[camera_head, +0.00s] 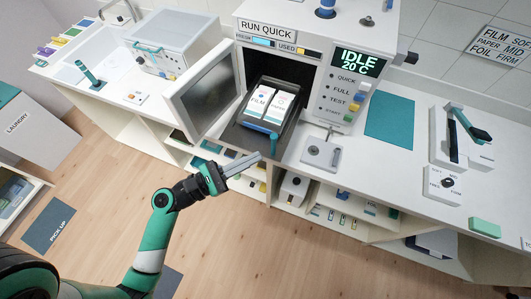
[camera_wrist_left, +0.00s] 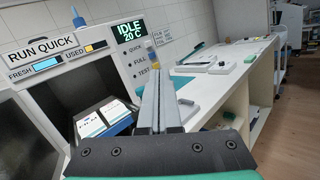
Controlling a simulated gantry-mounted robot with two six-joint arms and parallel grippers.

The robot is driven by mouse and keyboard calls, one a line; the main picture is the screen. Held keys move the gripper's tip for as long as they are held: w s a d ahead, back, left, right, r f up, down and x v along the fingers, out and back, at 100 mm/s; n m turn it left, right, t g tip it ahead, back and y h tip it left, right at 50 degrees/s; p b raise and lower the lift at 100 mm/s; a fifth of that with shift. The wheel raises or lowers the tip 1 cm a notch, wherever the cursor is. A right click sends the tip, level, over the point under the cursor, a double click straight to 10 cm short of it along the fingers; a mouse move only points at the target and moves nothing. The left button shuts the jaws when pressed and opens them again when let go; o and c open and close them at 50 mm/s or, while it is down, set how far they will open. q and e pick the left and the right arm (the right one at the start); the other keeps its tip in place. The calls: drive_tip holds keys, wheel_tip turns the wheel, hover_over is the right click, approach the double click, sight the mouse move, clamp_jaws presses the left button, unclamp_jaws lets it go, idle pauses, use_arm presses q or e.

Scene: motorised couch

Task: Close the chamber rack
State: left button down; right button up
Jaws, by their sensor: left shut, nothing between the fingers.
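The chamber door (camera_head: 204,92) stands open to the left. The rack also shows at lower left in the left wrist view (camera_wrist_left: 122,128). My left gripper (camera_head: 256,160) is shut and empty, in front of the counter edge, just left of and below the rack handle. Its fingers (camera_wrist_left: 158,95) point forward in the left wrist view. My right gripper is not in view.
The IDLE control panel (camera_head: 352,85) is right of the chamber. A small square plate (camera_head: 321,153) lies on the counter right of the rack. A white box with a teal handle (camera_head: 170,48) stands behind the open door. Open shelves (camera_head: 320,195) lie below the counter.

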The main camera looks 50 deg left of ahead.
use_arm(q)
drive_tip(key=s+a+f+n+g+y, duration=0.1)
drive_tip(key=s+a+f+n+y, duration=0.1)
drive_tip(key=s+f+n+y, duration=0.45)
drive_tip(key=h+p, duration=0.1)
approach(272, 145)
drive_tip(key=shift+m, duration=0.35)
drive_tip(key=w, duration=0.7)
drive_tip(key=shift+a, duration=0.15)
